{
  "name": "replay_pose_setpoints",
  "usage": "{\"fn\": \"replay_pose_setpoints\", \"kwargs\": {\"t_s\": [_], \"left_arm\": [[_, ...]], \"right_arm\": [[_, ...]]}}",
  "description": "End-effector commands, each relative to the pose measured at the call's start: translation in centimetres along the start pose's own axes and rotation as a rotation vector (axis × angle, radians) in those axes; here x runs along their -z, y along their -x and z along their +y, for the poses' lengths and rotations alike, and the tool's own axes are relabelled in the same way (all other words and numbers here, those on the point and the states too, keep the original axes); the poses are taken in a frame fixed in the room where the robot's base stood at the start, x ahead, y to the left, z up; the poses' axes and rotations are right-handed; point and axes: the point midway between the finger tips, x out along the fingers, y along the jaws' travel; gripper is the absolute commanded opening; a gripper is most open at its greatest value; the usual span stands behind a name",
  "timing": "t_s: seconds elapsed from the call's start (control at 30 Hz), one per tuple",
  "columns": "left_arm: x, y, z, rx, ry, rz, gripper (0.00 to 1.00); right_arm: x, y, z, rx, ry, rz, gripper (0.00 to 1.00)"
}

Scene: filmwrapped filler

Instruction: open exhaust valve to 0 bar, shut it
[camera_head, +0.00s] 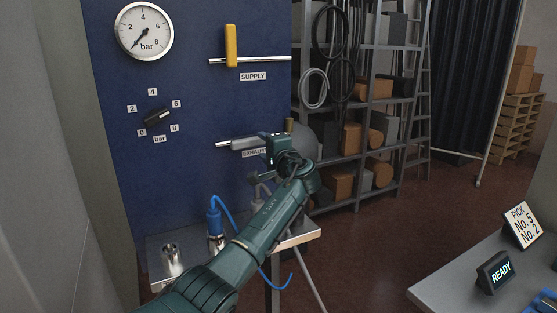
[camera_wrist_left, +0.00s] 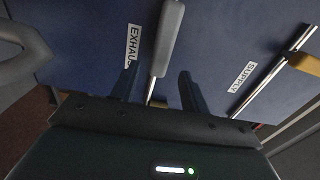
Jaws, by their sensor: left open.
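The blue panel (camera_head: 190,90) carries a round bar gauge (camera_head: 144,31); its needle points to the lower left, at about 0. The exhaust valve's grey handle (camera_head: 248,143) lies along its horizontal pipe, above the partly covered EXHAUST label. In the left wrist view, this grey handle (camera_wrist_left: 168,38) is in line with the pipe. My left gripper (camera_wrist_left: 160,88) is open and empty. The bare pipe appears between its fingers, with the handle beyond the tips; I cannot tell whether they touch. In the head view, my left gripper (camera_head: 280,150) is beside the valve, fingers mostly hidden. My right gripper is out of view.
The yellow supply handle (camera_head: 231,46) stands upright across its pipe. A black knob (camera_head: 157,115) points near 6. A metal bench (camera_head: 300,232) with a blue hose connector (camera_head: 214,220) is below. A grey table (camera_head: 450,290) at right holds a READY display (camera_head: 495,272).

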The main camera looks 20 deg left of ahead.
Motion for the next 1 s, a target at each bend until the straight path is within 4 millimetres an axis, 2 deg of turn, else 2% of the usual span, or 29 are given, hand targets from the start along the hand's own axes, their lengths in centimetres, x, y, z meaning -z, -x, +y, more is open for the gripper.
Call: {"fn": "replay_pose_setpoints", "kwargs": {"t_s": [0.2, 0.4, 0.6, 1.0], "left_arm": [[0.0, 4.7, 0.4, -0.002, 0.003, 0.004, 0.45], [0.0, 7.8, 0.2, -0.002, 0.001, 0.001, 0.45], [-0.1, 8.9, 0.1, -0.002, -0.001, -0.001, 0.45], [-0.1, 8.9, 0.1, -0.002, -0.001, -0.001, 0.45]], "right_arm": [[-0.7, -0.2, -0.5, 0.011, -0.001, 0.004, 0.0], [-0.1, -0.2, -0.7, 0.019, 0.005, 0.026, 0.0], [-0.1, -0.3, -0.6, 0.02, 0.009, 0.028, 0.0], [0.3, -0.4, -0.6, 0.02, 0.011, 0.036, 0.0]]}}
